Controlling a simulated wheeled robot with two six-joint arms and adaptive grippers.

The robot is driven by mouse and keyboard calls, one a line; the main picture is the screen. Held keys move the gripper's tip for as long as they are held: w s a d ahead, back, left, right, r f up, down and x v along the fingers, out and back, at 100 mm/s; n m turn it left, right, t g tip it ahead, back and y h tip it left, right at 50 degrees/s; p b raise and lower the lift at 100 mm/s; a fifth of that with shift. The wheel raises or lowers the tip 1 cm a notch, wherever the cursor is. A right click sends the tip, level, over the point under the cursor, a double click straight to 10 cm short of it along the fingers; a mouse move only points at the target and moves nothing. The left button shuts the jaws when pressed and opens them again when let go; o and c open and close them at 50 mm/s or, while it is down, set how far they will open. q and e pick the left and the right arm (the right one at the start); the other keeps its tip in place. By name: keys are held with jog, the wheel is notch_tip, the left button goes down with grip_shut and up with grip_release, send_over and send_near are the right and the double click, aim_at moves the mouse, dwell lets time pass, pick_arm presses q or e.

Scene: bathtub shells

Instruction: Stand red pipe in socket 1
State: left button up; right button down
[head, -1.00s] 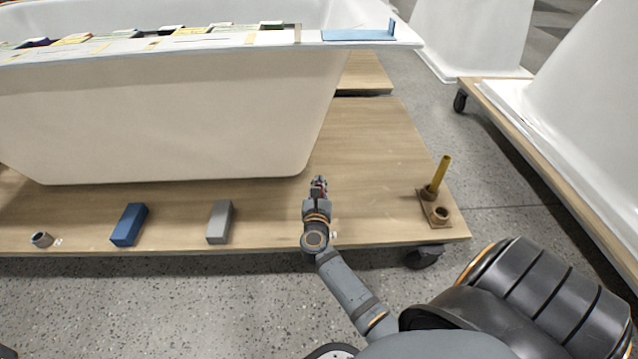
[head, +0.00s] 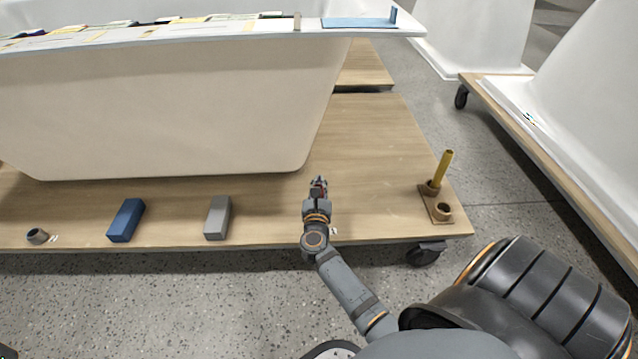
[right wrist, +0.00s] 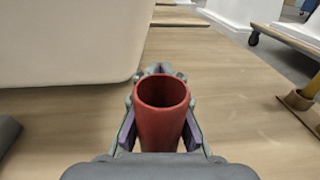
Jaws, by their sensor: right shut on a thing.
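My right gripper (head: 318,184) is over the wooden platform in the head view. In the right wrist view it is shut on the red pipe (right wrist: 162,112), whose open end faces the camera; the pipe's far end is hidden. In the head view only a bit of red shows between the fingers. A brown base with two sockets (head: 437,212) sits at the platform's right corner, to the right of the gripper. A yellow pipe (head: 444,168) stands in the rear socket. The front socket (head: 442,211) is empty. I cannot read which socket is number 1. My left gripper is not in view.
The white bathtub shell (head: 180,110) stands behind the gripper on the platform (head: 370,140). A grey block (head: 218,217), a blue block (head: 126,220) and a small grey ring (head: 38,236) lie to the left. The board between gripper and sockets is clear.

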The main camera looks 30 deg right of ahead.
jog(key=shift+f+b, duration=0.45)
jog(key=shift+f, duration=0.25)
jog(key=c, duration=1.3)
grip_release()
jog(key=shift+c, duration=0.2)
jog(key=v, duration=0.7)
jog(key=shift+s, duration=0.2)
jog(key=shift+a, duration=0.2)
